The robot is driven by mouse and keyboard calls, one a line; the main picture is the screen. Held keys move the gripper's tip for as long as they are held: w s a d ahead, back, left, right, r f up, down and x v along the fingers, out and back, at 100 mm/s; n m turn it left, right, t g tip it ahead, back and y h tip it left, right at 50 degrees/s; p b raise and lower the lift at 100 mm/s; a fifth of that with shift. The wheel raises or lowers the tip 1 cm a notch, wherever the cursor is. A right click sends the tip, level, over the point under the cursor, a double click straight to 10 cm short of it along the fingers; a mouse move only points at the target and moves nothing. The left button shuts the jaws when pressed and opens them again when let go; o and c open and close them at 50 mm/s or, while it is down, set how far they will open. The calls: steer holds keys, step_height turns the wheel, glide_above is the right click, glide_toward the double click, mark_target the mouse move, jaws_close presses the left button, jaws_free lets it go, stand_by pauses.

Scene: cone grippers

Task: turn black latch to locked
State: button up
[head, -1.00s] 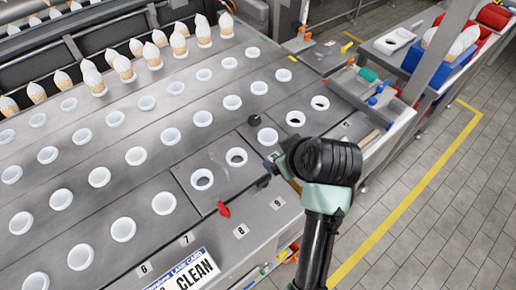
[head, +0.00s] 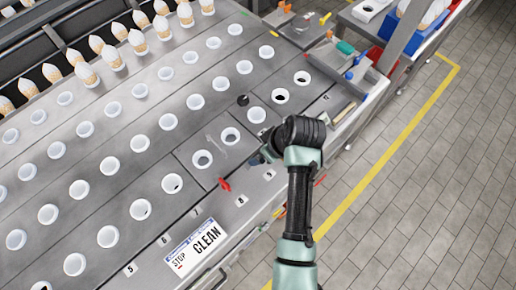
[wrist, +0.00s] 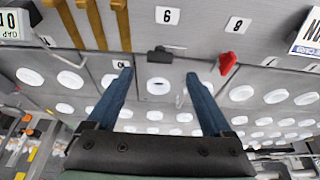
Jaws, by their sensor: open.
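The black latch (wrist: 160,55) shows in the wrist view on the grey metal deck, just below the number 9 plate and above a white-rimmed hole. Its dark bar lies roughly crosswise in that view. My gripper (wrist: 159,77) is open and empty. Its two blue fingers stand wide apart, one on each side of the latch's line, with the latch just beyond the tips. I see no contact.
A red latch (wrist: 227,62) sits beside the black one, under the number 8 plate (wrist: 237,25). Rows of white-rimmed holes (head: 141,209) cover the deck. A CLEAN sign (head: 198,246) lies at the front edge. The tiled floor at right is clear.

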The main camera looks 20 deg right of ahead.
steer(key=shift+x, duration=3.2)
jaws_close()
